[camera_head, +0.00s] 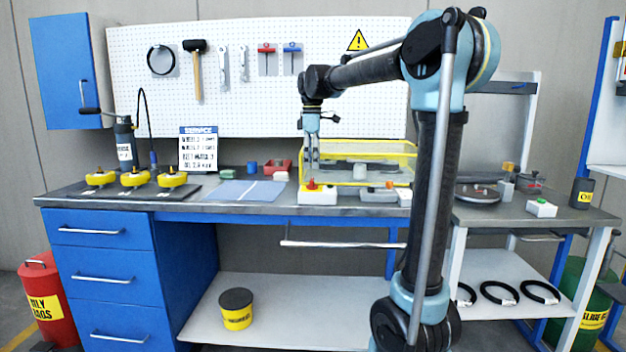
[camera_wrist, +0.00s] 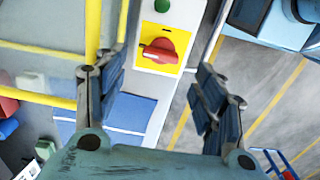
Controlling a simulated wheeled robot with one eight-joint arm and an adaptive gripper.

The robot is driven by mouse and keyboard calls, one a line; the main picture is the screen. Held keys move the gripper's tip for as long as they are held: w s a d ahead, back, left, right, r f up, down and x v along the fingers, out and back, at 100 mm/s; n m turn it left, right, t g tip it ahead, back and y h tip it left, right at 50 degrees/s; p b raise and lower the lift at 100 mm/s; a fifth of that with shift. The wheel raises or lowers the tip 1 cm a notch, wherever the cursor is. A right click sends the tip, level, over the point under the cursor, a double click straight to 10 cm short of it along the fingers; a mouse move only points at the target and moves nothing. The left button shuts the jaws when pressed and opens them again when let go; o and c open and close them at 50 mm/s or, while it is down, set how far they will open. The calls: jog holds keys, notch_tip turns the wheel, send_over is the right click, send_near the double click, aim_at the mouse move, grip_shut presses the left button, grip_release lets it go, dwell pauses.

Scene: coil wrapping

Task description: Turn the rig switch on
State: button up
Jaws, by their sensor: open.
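The rig switch is a red rotary knob (camera_wrist: 158,50) on a yellow plate (camera_wrist: 172,69), set on a white box (camera_wrist: 180,14) with a green button (camera_wrist: 162,5) beside the plate. In the head view the white box (camera_head: 318,197) stands on the bench at the front left corner of a yellow-framed clear enclosure (camera_head: 372,148). My gripper (camera_head: 312,165) points down just above this box. In the wrist view my gripper (camera_wrist: 157,88) is open, with its fingers apart on either side of the knob and nothing between them. Whether a finger touches the knob cannot be told.
A yellow frame post (camera_wrist: 93,35) runs close to the left finger. A blue mat (camera_head: 246,192) and a red bin (camera_head: 277,167) lie to the left of the box. A grey block (camera_head: 378,195) is right of it. Another white box with a green button (camera_head: 541,208) stands farther right.

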aim_at(312, 179)
jog(key=shift+f, duration=3.1)
jog(key=shift+c, duration=0.5)
jog(key=c, duration=1)
jog(key=shift+o, duration=0.2)
jog(key=shift+d, duration=0.1)
